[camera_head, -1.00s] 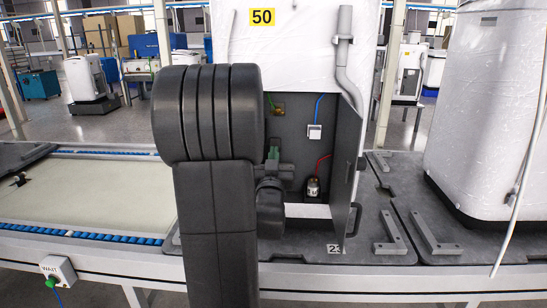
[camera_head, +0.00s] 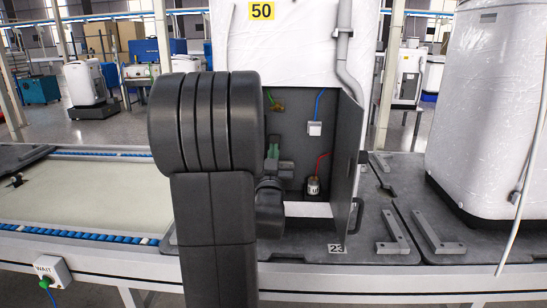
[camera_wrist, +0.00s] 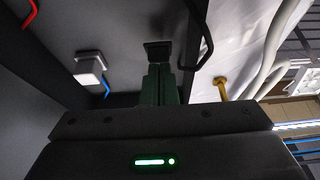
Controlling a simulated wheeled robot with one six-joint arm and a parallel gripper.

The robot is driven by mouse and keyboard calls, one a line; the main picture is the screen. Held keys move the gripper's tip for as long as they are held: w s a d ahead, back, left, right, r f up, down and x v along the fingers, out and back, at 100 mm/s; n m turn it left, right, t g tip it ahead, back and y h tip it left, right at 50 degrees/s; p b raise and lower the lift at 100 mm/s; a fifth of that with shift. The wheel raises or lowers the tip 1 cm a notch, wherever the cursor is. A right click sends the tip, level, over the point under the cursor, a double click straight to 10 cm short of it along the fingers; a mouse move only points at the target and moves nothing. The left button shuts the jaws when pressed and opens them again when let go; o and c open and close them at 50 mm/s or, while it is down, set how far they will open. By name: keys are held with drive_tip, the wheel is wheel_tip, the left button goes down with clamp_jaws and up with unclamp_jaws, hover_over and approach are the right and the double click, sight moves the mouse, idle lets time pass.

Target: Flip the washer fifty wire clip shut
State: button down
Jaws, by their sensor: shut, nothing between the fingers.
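Washer fifty (camera_head: 290,45) stands white-wrapped under a yellow "50" label, its lower dark service bay (camera_head: 292,140) open. My gripper (camera_head: 273,153) is at the bay's left side, partly hidden behind my arm. In the wrist view its dark green fingers (camera_wrist: 158,86) are together with nothing visible between them. A small black block (camera_wrist: 157,50) lies just beyond the tips; I cannot tell whether it is the wire clip or whether it touches them. A black bent loop (camera_wrist: 203,50) runs beside it. No clip can be clearly identified in the head view.
The bay holds a white connector (camera_head: 314,128) with a blue wire, also in the wrist view (camera_wrist: 90,66), and a small cylinder (camera_head: 313,186) with a red wire. An open door panel (camera_head: 345,165) bounds the right. Another wrapped washer (camera_head: 485,110) stands farther right.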

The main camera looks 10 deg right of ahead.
drive_tip(key=shift+w+f+t+b, duration=0.15)
drive_tip(key=shift+f+t+b, duration=0.3)
drive_tip(key=shift+b, duration=1.35)
drive_tip(key=shift+f+b, duration=0.2)
drive_tip(key=shift+b, duration=0.2)
drive_tip(key=shift+w+d+f+b, duration=0.1)
drive_tip(key=shift+w+f+b, duration=0.2)
drive_tip(key=shift+b, duration=1.05)
drive_tip(key=shift+w, duration=0.15)
drive_tip(key=shift+b, duration=0.3)
